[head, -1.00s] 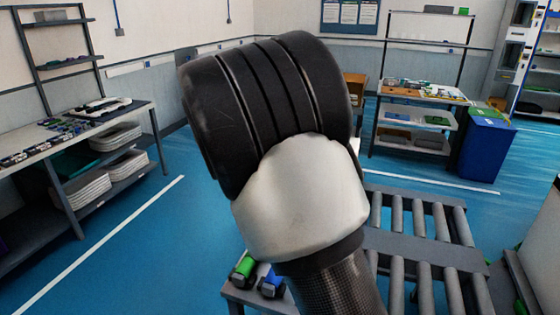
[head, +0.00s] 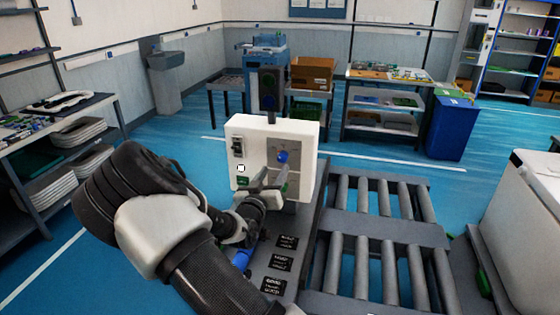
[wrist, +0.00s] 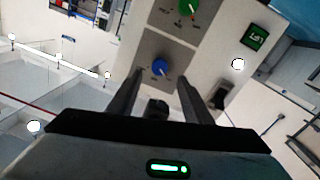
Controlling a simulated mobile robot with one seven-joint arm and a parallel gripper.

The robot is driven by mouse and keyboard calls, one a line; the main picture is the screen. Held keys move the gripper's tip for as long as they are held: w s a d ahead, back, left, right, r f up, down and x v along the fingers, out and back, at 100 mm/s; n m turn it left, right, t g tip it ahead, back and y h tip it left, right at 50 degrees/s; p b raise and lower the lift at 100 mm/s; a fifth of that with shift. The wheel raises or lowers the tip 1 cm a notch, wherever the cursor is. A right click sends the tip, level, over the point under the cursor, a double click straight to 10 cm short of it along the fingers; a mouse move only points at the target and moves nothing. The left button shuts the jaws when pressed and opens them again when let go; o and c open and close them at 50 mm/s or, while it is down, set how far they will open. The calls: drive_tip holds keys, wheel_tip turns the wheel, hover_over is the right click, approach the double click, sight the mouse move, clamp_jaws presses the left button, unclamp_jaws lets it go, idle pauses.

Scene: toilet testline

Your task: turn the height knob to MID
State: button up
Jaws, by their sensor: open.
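A white control box (head: 303,132) stands beside the roller conveyor in the head view. Its face carries a blue knob (head: 282,156) on a grey plate; the wrist view shows this blue knob (wrist: 161,67) with a pale pointer line. A green knob (wrist: 188,6) on a second plate is cut by the wrist view's top edge. No label legible here tells which is the height knob. My gripper (head: 270,176) is open in front of the box. In the wrist view its fingers (wrist: 157,88) are spread, with the blue knob just beyond their tips, seemingly untouched.
Beside the knobs are a black switch (wrist: 222,95), a white round button (wrist: 238,64) and a green square (wrist: 257,37). The roller conveyor (head: 385,230) lies to the right. A dark post (head: 268,90) rises behind the box. Open blue floor lies around.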

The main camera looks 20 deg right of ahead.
sight(281, 159)
drive_tip(key=x, duration=0.7)
drive_tip(key=shift+w+d, duration=0.1)
drive_tip(key=c, duration=1.1)
drive_tip(key=shift+o, duration=0.2)
